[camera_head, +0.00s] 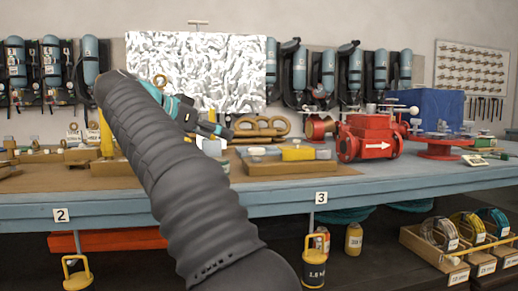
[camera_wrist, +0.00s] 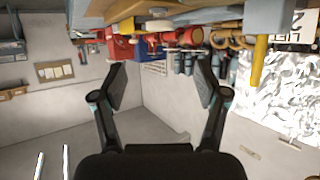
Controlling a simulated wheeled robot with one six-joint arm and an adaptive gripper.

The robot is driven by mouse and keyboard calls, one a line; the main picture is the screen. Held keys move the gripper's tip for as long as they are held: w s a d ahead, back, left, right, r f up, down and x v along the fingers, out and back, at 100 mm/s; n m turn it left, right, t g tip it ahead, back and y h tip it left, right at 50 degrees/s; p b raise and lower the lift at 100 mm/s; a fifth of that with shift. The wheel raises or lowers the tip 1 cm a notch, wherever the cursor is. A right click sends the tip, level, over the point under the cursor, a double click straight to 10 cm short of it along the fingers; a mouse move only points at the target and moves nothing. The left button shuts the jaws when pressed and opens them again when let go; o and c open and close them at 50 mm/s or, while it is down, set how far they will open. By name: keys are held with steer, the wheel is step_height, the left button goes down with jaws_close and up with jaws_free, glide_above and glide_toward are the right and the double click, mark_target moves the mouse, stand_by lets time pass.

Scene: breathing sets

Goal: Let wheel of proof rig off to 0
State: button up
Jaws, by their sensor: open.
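A red valve-like block with a white arrow pointing right (camera_head: 368,146) stands on the blue bench, right of centre. A low red stand with a round flange (camera_head: 438,149) is to its right, with small pale knobs above. I cannot tell which of these is the proof rig, and no scale reading is legible. My gripper (camera_wrist: 162,80) is open and empty in the wrist view. In the head view my arm partly hides it, left of the red block and apart from it. The wrist view is upside down and shows red equipment (camera_wrist: 121,48) beyond the left finger.
Yellow and grey blocks (camera_head: 298,153) lie on a board between my arm and the red block. A blue box (camera_head: 436,106) stands behind. Breathing sets (camera_head: 300,70) hang on the wall. A crumpled silvery sheet (camera_head: 235,65) hangs behind my arm. Crates of coils (camera_head: 458,271) stand lower right.

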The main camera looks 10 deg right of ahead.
mark_target(255, 149)
steer(key=b+x, duration=0.1)
steer(key=x, duration=1.2)
steer(key=shift+w+d+f, duration=0.15)
steer(key=shift+d, duration=0.15)
steer(key=shift+b, duration=0.35)
steer(key=c, duration=1.2)
